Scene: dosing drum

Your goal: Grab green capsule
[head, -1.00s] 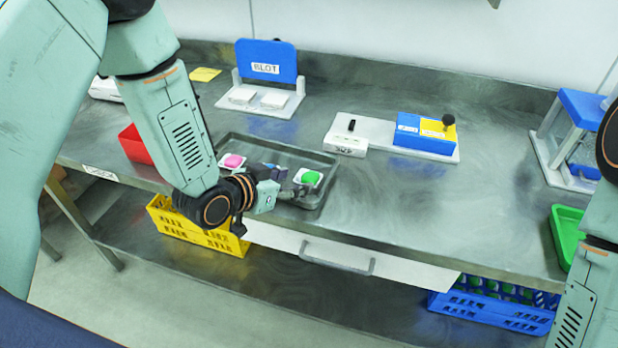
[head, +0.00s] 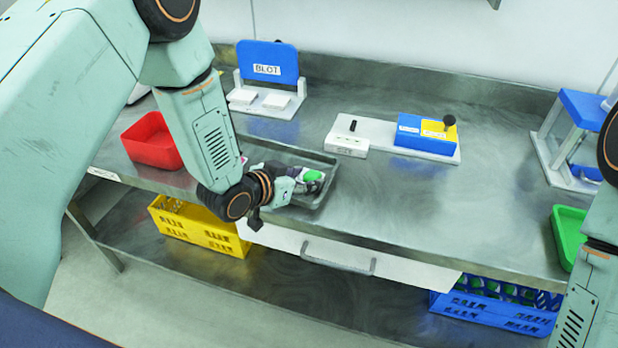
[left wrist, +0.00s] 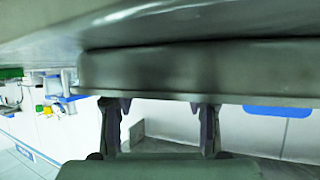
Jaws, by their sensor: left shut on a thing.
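The green capsule (head: 312,175), in a white holder, is at the right part of the dark grey tray (head: 322,197) on the bench. My left gripper (head: 311,184) is at the capsule and shut on it, covering its near side. In the left wrist view the two fingers (left wrist: 160,122) stand apart below a large grey surface. The capsule cannot be made out there. My right gripper is not in view.
A red bin (head: 152,143) stands left of the tray. A BLOT stand (head: 267,62), a blue and yellow block (head: 425,135) and a green tray (head: 568,236) are on the bench. The bench middle is clear.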

